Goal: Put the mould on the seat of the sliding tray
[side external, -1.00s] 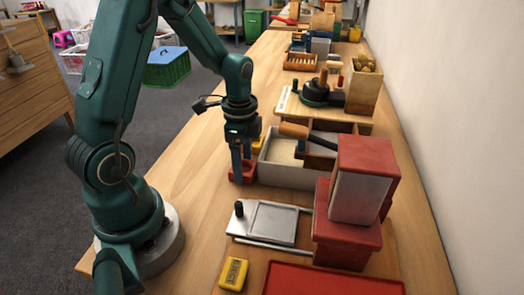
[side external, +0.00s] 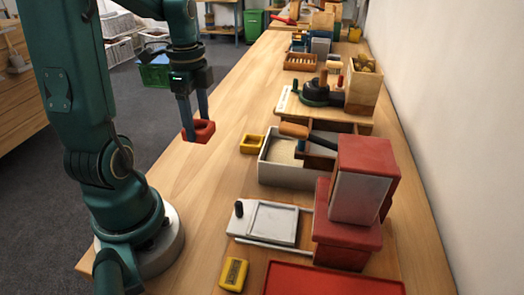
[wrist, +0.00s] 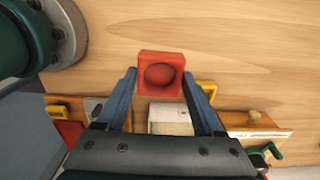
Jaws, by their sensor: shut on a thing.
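A red square mould (side external: 203,134) with a round hollow is held up above the bench; it also shows in the wrist view (wrist: 145,78), its hollow facing the camera. My gripper (side external: 196,128) is shut on it, one finger at each side. The grey sliding tray (side external: 238,228) lies on the bench, lower right of my gripper, with a black knob at its left end. Its square framed seat (side external: 272,222) looks empty. In the wrist view the tray is mostly hidden behind my gripper.
A yellow square piece (side external: 252,144) sits beside a grey bin (side external: 285,174) with pale contents. A red and white block stack (side external: 365,180) stands right of the tray. A yellow device (side external: 233,275) and red tray (side external: 330,280) lie in front. The left bench strip is clear.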

